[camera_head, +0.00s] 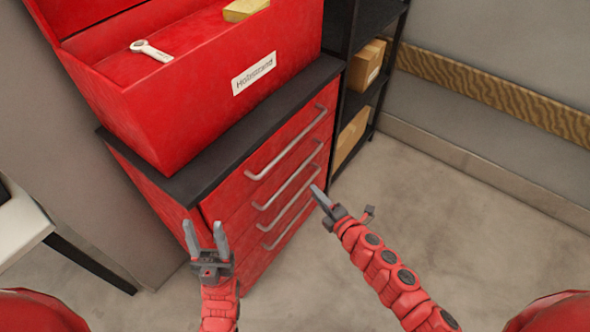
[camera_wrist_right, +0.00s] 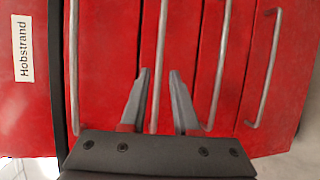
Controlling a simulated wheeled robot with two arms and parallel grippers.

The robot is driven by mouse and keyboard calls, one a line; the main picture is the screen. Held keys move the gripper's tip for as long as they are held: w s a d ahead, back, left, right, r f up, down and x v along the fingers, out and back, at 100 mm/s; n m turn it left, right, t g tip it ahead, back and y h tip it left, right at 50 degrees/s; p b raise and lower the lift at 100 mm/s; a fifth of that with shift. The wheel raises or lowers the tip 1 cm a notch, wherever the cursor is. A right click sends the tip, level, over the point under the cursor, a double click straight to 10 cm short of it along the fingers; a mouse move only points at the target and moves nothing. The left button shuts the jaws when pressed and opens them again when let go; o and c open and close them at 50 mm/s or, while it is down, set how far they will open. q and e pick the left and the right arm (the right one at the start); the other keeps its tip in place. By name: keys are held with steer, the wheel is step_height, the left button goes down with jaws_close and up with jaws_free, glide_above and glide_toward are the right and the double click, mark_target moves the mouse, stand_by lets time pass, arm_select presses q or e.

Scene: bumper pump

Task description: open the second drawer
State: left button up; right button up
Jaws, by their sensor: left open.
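The red cabinet has several stacked drawers, all closed, each with a long metal bar handle. The second drawer's handle (camera_head: 290,173) is below the top one in the head view. In the right wrist view the second handle (camera_wrist_right: 162,40) runs between the fingertips of my right gripper (camera_wrist_right: 160,72). That gripper is open, its two fingers apart. I cannot tell whether the fingertips reach around the bar. In the head view my right gripper (camera_head: 317,191) is in front of the handles' right ends. My left gripper (camera_head: 206,228) is open and empty, near the cabinet's front left side.
A red toolbox (camera_head: 190,90) with a wrench (camera_head: 151,51) and a yellow block (camera_head: 244,9) sits on the dark cabinet top. A black shelf (camera_head: 364,95) with cardboard boxes stands to the right. A white table (camera_head: 22,225) is at left. The floor at right is clear.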

mark_target(296, 171)
steer(key=shift+p+x, duration=0.5)
steer(key=shift+x, duration=5.55)
steer(key=shift+s+a+f, duration=0.1)
steer(key=shift+f, duration=0.05)
jaws_close()
